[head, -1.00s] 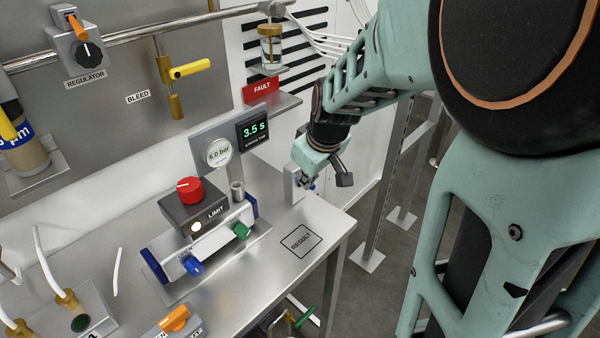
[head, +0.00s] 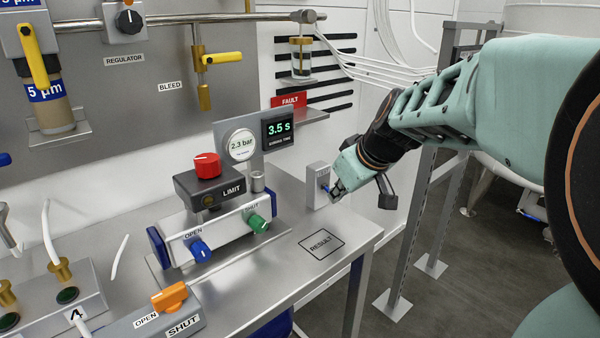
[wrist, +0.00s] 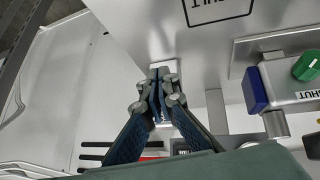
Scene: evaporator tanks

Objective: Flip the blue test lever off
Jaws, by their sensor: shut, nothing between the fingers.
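A small grey box (head: 316,186) stands at the back right of the steel bench, with lettering too small to read surely. A small blue lever (head: 326,188) shows at its right side, partly hidden by my gripper (head: 338,188). My gripper is shut and empty, its tips right beside the lever. I cannot tell whether they touch it. In the wrist view my closed gripper (wrist: 158,82) lies over the grey box (wrist: 160,66) and hides the lever, so its position is unclear.
A LIMIT block (head: 215,188) with a red knob stands left of the box. Behind it are a gauge reading 2.3 bar (head: 241,145) and a 3.5 s display (head: 278,130). A red FAULT sign (head: 289,101) is above. The RESULT square (head: 321,244) is bare.

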